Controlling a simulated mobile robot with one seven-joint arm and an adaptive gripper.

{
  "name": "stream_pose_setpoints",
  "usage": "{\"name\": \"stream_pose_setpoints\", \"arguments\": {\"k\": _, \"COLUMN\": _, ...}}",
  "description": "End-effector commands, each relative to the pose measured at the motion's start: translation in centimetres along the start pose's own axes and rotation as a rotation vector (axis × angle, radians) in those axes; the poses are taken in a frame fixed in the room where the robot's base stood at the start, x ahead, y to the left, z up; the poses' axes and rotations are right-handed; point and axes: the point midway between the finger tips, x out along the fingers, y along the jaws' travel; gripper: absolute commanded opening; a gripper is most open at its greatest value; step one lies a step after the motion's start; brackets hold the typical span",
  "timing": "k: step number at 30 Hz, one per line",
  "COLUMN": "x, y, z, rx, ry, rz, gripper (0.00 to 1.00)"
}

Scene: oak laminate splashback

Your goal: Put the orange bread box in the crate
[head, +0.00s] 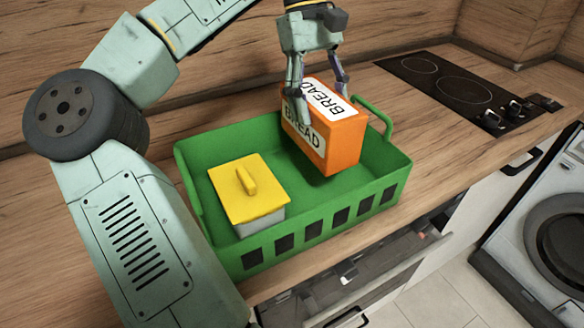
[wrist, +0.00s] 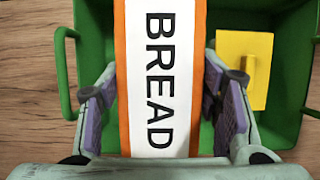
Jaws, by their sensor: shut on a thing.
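The orange bread box (head: 345,143) has white labels reading BREAD. My gripper (head: 318,98) is shut on it from above, with a finger on each of two opposite sides. The box is upright and slightly turned, over and partly inside the right part of the green crate (head: 330,215). I cannot tell whether its bottom touches the crate floor. In the wrist view the box (wrist: 160,80) fills the middle between the purple-padded fingers of my gripper (wrist: 162,115), with the crate (wrist: 90,35) around it.
A container with a yellow lid (head: 240,190) stands in the left part of the crate; it also shows in the wrist view (wrist: 235,85). A black hob (head: 445,85) lies to the right. An open drawer (head: 375,265) is below the counter's front edge. A washing machine (head: 545,235) stands at the right.

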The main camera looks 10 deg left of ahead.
Motion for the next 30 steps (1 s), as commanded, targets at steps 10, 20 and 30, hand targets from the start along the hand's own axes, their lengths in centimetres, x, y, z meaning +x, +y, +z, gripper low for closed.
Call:
{"name": "stream_pose_setpoints", "arguments": {"k": 10, "x": 4.8, "y": 0.0, "z": -2.0, "rx": 0.003, "ry": -0.001, "rz": -0.001, "gripper": 0.14}}
{"name": "stream_pose_setpoints", "arguments": {"k": 20, "x": 8.0, "y": 0.0, "z": -3.3, "rx": 0.002, "ry": -0.002, "rz": -0.001, "gripper": 0.14}}
{"name": "stream_pose_setpoints", "arguments": {"k": 30, "x": 8.8, "y": 0.0, "z": -3.6, "rx": 0.003, "ry": 0.0, "rz": 0.001, "gripper": 0.14}}
